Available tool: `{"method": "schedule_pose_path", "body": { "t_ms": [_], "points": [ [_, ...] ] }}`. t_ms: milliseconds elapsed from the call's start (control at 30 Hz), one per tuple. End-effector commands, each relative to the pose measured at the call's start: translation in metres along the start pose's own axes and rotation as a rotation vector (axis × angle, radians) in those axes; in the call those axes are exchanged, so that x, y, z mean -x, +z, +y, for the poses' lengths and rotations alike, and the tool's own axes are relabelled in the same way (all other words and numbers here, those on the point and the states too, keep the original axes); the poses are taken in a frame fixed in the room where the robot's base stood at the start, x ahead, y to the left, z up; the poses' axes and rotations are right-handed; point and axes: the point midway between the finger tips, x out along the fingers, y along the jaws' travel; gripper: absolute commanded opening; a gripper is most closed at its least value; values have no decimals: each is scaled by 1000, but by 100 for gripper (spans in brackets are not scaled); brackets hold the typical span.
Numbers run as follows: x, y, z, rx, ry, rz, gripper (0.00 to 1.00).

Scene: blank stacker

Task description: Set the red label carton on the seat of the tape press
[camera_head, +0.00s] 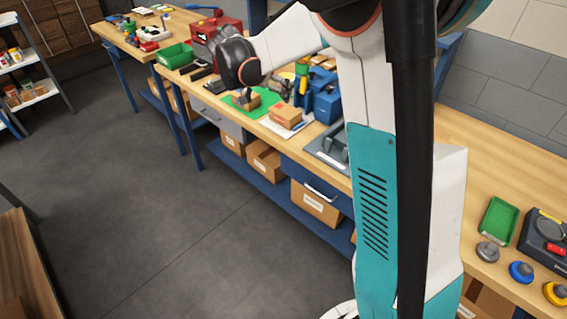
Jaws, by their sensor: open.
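My gripper (247,92) is at the end of the arm, over a green mat (269,97) on the workbench. It is small and partly hidden by the wrist; it is open. A small brown carton (246,103) sits on the mat right below it; whether the fingers touch it I cannot tell. Another carton (285,116) with a reddish-orange top lies on white paper to the right. I cannot read a red label on either. A blue machine (324,103) with yellow parts stands right of the cartons; it may be the tape press, but its seat is not clear.
A green bin (175,56) and a red case (216,30) stand farther back on the bench. A grey tray (328,147) lies nearer, partly behind my arm. Cardboard boxes (264,160) fill the lower shelf. The floor (130,190) at left is clear.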

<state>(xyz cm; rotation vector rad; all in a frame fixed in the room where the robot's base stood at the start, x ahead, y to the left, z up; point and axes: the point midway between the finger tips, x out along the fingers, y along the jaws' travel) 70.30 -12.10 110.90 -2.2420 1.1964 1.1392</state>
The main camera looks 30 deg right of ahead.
Motion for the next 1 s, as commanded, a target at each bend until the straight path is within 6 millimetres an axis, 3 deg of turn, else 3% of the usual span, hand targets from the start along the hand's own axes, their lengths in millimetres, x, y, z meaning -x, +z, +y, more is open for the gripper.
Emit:
{"method": "schedule_pose_path", "body": {
  "t_ms": [33, 200, 500, 800, 1000],
  "points": [
    [17, 4, 11, 32, -23, -14, 100],
    [65, 23, 44, 158, -110, -54, 100],
    [134, 74, 105, 368, -277, -86, 100],
    [178, 144, 162, 558, -448, -71, 100],
    [192, 191, 191, 664, -548, -40, 100]
  ]
}}
